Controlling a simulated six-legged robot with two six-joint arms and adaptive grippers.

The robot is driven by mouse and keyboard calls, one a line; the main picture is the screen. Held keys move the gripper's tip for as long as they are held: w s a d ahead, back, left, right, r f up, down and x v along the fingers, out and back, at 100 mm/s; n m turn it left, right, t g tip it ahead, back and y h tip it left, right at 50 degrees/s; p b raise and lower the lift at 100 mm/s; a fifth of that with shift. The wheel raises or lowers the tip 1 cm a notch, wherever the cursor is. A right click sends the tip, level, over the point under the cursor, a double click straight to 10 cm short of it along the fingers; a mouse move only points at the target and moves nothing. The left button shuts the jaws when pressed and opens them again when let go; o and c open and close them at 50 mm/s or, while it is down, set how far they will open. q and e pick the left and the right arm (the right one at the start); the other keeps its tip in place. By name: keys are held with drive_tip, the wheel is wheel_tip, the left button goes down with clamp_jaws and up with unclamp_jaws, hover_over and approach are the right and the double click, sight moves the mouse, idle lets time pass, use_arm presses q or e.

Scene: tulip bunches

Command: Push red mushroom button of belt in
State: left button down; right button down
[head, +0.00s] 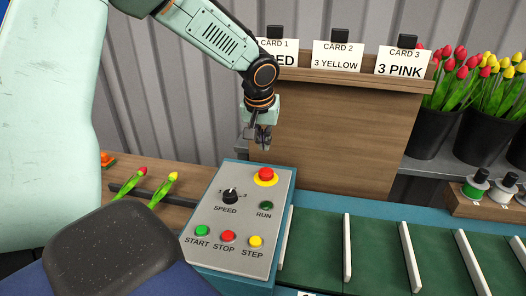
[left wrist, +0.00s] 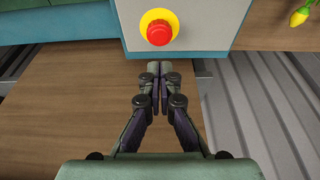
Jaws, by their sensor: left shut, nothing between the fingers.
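The red mushroom button (head: 266,174) sits on a yellow disc at the top end of the grey control panel (head: 215,219). In the left wrist view the button (left wrist: 159,32) lies just beyond my fingertips, with a gap in the picture. My left gripper (head: 264,145) is above and behind the panel's far edge, pointing down, in front of the wooden board. It also shows in the left wrist view (left wrist: 159,68), with its fingers shut together and nothing between them. My right gripper is in neither view.
The panel also carries a speed knob (head: 230,196), a run lamp (head: 266,206), and green, red and yellow buttons. The green belt (head: 390,255) with white slats runs to the right. A wooden card board (head: 330,130) stands behind. Two tulips (head: 163,188) lie at the left.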

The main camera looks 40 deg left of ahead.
use_arm(q)
drive_tip(key=v, duration=0.4)
drive_tip(key=shift+w+r, duration=0.2)
drive_tip(key=shift+w, duration=0.05)
drive_tip(key=shift+s+r, duration=0.1)
drive_tip(key=shift+s, duration=0.1)
drive_tip(key=shift+s+d, duration=0.1)
